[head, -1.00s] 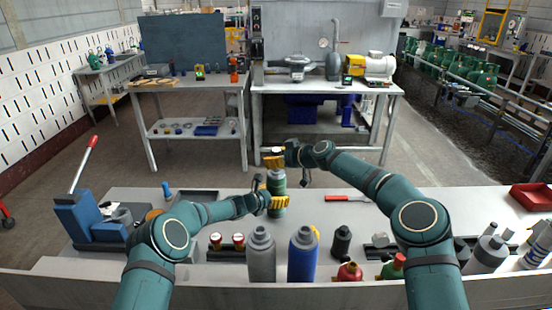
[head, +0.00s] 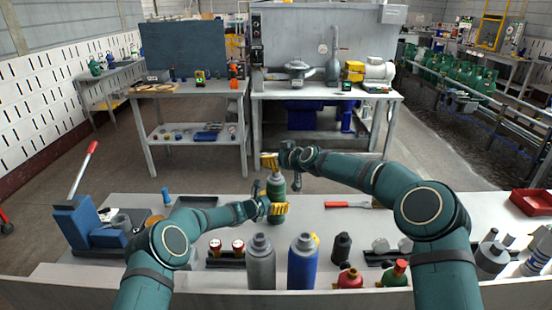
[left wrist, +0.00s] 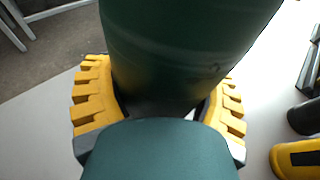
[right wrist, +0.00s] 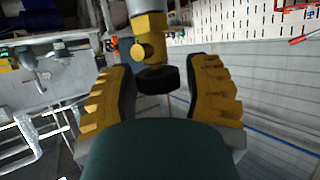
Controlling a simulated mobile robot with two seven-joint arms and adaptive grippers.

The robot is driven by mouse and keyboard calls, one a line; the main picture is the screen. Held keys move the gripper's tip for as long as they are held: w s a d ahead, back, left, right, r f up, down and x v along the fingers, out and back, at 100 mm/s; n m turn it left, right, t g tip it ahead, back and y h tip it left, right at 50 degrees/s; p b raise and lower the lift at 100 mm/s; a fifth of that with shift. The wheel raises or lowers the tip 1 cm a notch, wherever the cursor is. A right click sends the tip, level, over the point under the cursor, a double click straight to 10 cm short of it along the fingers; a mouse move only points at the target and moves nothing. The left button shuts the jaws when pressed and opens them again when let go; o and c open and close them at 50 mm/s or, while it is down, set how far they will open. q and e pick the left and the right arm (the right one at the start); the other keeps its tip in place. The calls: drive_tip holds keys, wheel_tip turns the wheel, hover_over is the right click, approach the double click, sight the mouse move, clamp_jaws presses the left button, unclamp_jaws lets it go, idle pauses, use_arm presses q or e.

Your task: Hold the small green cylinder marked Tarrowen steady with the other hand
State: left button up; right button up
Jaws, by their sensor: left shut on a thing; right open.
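The small green cylinder (head: 276,187) stands upright above the bench in the head view, with a grey top; no marking on it is readable. My left gripper (head: 275,209) is shut around its lower body. In the left wrist view the green body (left wrist: 190,45) fills the space between the yellow fingers (left wrist: 157,105). My right gripper (head: 270,161) is open at the cylinder's top. In the right wrist view a brass valve with a black knob (right wrist: 157,78) shows just beyond and between the open fingers (right wrist: 160,100); contact cannot be told.
A grey cylinder (head: 261,265) and a blue cylinder (head: 302,264) stand at the bench front, with smaller bottles to their right. A blue lever tool (head: 77,222) stands left. A red-handled tool (head: 340,204) lies right of the held cylinder. A red tray (head: 533,203) is far right.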

drive_tip(key=shift+a+m+t+h, duration=0.15)
drive_tip(key=shift+m+t+h, duration=0.45)
drive_tip(key=shift+m+h, duration=0.4)
drive_tip(key=shift+d+m+t+h, duration=0.2)
drive_tip(key=shift+m+t+h, duration=0.1)
drive_tip(key=shift+m+h, duration=0.1)
drive_tip(key=shift+a, duration=0.1)
